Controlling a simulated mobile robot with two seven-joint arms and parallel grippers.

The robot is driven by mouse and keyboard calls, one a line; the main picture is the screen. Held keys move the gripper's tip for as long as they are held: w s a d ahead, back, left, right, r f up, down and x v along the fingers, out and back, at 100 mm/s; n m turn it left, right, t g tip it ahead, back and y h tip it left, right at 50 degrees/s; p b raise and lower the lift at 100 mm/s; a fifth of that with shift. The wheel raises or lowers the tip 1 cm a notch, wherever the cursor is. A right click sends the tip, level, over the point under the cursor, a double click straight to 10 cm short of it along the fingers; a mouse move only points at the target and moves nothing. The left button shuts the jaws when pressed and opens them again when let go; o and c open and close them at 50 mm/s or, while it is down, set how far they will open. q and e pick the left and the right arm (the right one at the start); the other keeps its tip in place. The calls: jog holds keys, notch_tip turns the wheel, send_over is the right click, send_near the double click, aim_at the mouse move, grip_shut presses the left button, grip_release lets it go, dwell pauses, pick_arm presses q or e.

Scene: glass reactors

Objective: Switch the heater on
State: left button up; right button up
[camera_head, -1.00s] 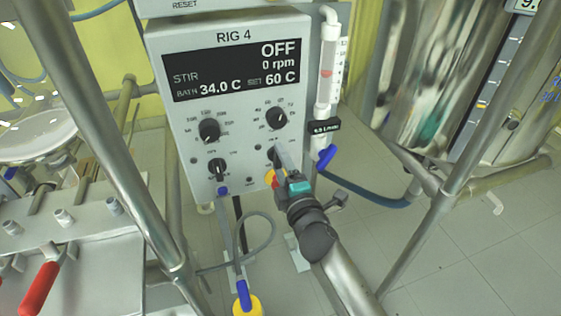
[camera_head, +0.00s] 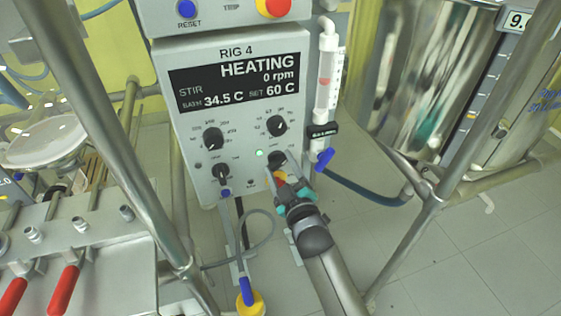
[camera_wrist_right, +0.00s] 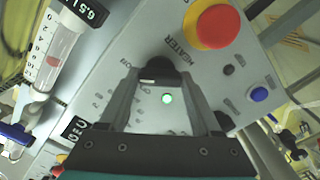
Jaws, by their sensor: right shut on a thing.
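The RIG 4 control box (camera_head: 190,125) has a display (camera_head: 235,82) reading HEATING, 0 rpm, bath 34.5 C, set 60 C. A green lamp (camera_head: 259,153) is lit on its front; it also glows in the right wrist view (camera_wrist_right: 167,98). The black heater knob (camera_head: 277,158) is at the panel's lower right. In the right wrist view the knob (camera_wrist_right: 163,66) sits at the fingertips beside the HEATER label. My right gripper (camera_head: 279,172) is shut on this knob, its fingers partly hiding it. My left gripper is not in view.
A red button with a yellow ring (camera_wrist_right: 218,24) and a blue button (camera_wrist_right: 259,95) are close to my right fingers. A flowmeter tube (camera_head: 326,75) with a blue valve handle (camera_head: 324,160) stands right of the box. Metal frame poles (camera_head: 95,130) cross the left side.

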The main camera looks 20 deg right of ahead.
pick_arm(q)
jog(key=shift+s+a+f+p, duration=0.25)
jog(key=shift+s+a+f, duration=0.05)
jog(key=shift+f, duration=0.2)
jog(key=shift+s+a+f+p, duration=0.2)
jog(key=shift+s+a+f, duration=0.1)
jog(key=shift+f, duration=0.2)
pick_arm(e)
jog(key=shift+m, duration=0.9)
jog(key=o, duration=1.4)
jog(key=shift+s, duration=0.15)
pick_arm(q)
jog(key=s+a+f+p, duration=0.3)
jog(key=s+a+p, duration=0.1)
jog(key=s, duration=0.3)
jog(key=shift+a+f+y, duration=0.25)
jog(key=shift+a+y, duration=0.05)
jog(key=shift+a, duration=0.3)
pick_arm(e)
jog(key=s, duration=1.5)
jog(key=shift+d, duration=0.25)
jog(key=shift+f, duration=0.1)
